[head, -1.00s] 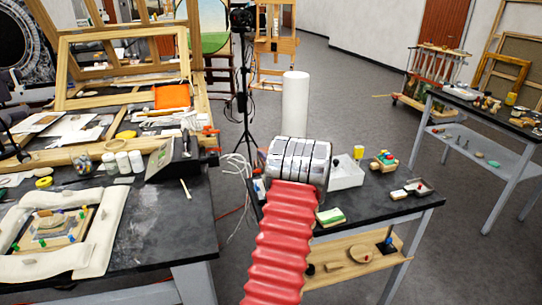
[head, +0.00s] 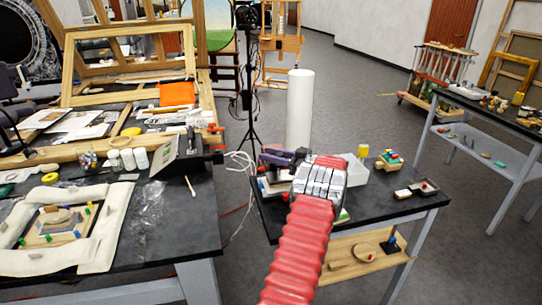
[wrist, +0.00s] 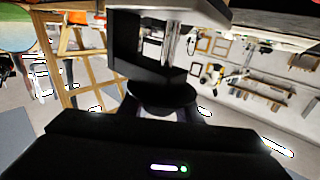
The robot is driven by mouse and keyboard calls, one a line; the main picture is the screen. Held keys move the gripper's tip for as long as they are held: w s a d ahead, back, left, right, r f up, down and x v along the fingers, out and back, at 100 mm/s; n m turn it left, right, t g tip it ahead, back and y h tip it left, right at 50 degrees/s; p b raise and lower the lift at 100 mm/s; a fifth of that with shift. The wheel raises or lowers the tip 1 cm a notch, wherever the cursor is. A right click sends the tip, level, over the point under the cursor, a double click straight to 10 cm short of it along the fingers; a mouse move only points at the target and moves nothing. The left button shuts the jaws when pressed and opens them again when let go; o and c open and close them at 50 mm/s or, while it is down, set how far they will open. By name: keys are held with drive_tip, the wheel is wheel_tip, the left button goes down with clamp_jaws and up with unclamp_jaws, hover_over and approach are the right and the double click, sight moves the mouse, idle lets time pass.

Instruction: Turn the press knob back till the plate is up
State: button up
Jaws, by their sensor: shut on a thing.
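The press (head: 277,157) is a small dark, purplish thing on the black-topped middle table, just left of my silver-banded wrist. In the wrist view its dark frame (wrist: 148,68) and a shiny metal post (wrist: 172,42) stand close up. The black round press knob (wrist: 160,95) is below the post, between the fingers of my gripper (wrist: 166,108). My gripper is shut on the knob. The fingers are dark and mostly hidden by the gripper's body. The plate's height cannot be made out in either view.
A tall white cylinder (head: 299,108) stands close behind the press. A white box (head: 357,170), a yellow pot (head: 363,150) and coloured blocks (head: 389,160) are to the right. The left table (head: 150,220) is crowded; a gap with white cables separates the tables.

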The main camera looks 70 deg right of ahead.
drive_tip(key=shift+s+a+r+n+y, duration=0.1)
drive_tip(key=shift+n+y, duration=0.3)
drive_tip(key=shift+y, duration=0.25)
drive_tip(key=shift+s+a+n+y, duration=0.1)
drive_tip(key=shift+n+y, duration=0.3)
drive_tip(key=shift+y, duration=0.25)
drive_tip(key=shift+w+a+n+y, duration=0.1)
drive_tip(key=shift+a+n+y, duration=0.1)
drive_tip(key=shift+n+y, duration=0.45)
drive_tip(key=shift+a+n+y, duration=0.2)
drive_tip(key=shift+n+y, duration=0.15)
drive_tip(key=shift+y, duration=0.5)
drive_tip(key=shift+c, duration=0.2)
drive_tip(key=o, duration=1.1)
wheel_tip(320, 180, up, 10)
drive_tip(key=shift+f, duration=0.1)
